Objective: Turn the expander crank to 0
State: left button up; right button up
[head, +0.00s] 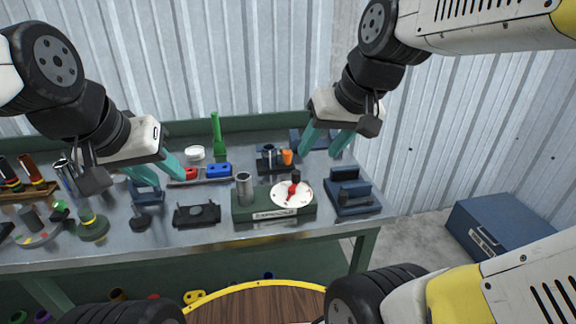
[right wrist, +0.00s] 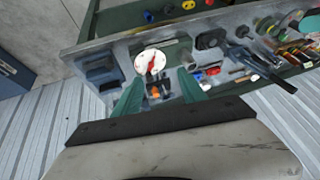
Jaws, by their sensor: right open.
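The expander (head: 274,212) is a green box with a name label on its front, standing near the table's front edge. Its crank is a round white dial (head: 283,201) with a red pointer and a dark knob (head: 295,177) at the far rim. The dial also shows in the right wrist view (right wrist: 143,68), but its marks are too small to read. My right gripper (head: 320,153) is open and empty, above and behind the dial, apart from it. My left gripper (head: 168,190) looks open and empty, over the table left of the expander.
A metal cylinder (head: 244,188) stands on the expander's left. A blue fixture (head: 354,196) sits close on its right, and an orange part (head: 287,157) in a dark holder is behind it. A black plate (head: 197,214) lies to the left. A blue box (head: 505,235) is on the floor.

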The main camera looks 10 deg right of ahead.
jog(key=w+f+g, duration=0.3)
jog(key=w+f, duration=0.1)
jog(key=w, duration=0.8)
jog(key=n+g+h, duration=0.2)
send_over(296, 172)
notch_tip(296, 172, down, 10)
jog(key=shift+s+f, duration=0.1)
jog(key=shift+s, duration=0.05)
jog(key=shift+f+h, duration=0.3)
jog(key=shift+f, duration=0.35)
notch_tip(296, 172, down, 7)
jog(key=shift+r, duration=0.1)
jog(key=shift+c, duration=0.2)
grip_shut()
